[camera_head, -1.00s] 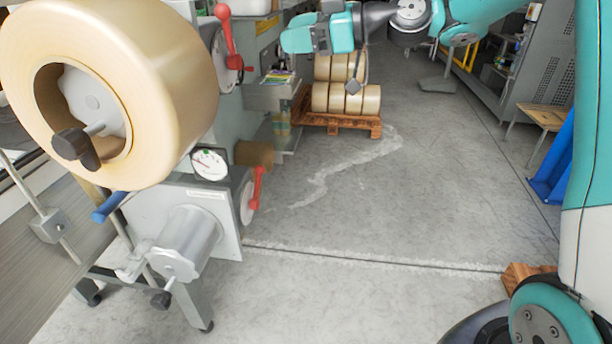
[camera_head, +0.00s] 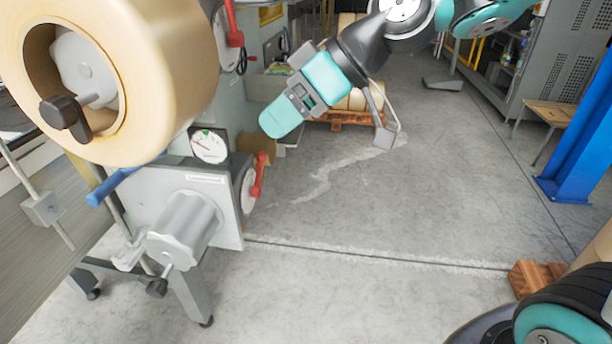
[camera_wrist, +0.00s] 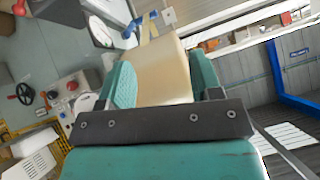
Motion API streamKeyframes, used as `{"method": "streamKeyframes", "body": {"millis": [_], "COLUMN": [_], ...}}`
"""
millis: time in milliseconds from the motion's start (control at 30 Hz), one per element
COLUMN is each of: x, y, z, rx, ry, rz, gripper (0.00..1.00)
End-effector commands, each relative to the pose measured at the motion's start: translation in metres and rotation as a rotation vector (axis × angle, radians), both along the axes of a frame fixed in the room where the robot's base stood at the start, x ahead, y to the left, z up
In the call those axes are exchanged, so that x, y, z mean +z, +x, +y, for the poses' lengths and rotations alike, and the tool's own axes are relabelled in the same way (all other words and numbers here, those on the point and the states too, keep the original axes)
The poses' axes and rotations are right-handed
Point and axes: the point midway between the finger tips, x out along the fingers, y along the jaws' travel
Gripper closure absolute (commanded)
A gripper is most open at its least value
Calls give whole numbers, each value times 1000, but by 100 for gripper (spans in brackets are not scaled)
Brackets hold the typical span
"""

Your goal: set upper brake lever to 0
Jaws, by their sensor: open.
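The upper red brake lever (camera_head: 233,36) stands roughly upright on its round dial at the machine's side, right of the big tape roll (camera_head: 185,75). Its upper end is cut off by the picture's top edge, and I cannot read its scale. A lower red brake lever (camera_head: 258,178) sits on another dial below. My gripper (camera_head: 271,124) is to the right of and below the upper lever, apart from it and pointing down-left. In the wrist view my gripper (camera_wrist: 163,82) has its teal fingers apart. The cream tape roll (camera_wrist: 165,72) shows beyond the gap between them.
A pressure gauge (camera_head: 209,146) and a grey motor-like cylinder (camera_head: 185,228) are on the machine. A pallet (camera_head: 343,118) with rolls stands behind my arm. A blue post (camera_head: 578,150) and a wooden bench (camera_head: 548,112) are at right. The middle floor is clear.

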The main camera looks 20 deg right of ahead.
Motion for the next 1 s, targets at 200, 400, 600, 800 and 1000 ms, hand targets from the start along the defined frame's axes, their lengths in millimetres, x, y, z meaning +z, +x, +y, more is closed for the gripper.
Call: {"method": "streamKeyframes", "body": {"millis": [200,400,600,800,1000], "x": [-26,-41,-46,-46,-46], "y": [-37,-60,-68,-68,-68], "z": [1,-2,-4,-4,-4], "rx": [-26,-53,-63,-65,-63], "ry": [-78,-130,-151,-152,-152], "rz": [109,177,202,203,203], "gripper": [41,41,41,41,76]}}
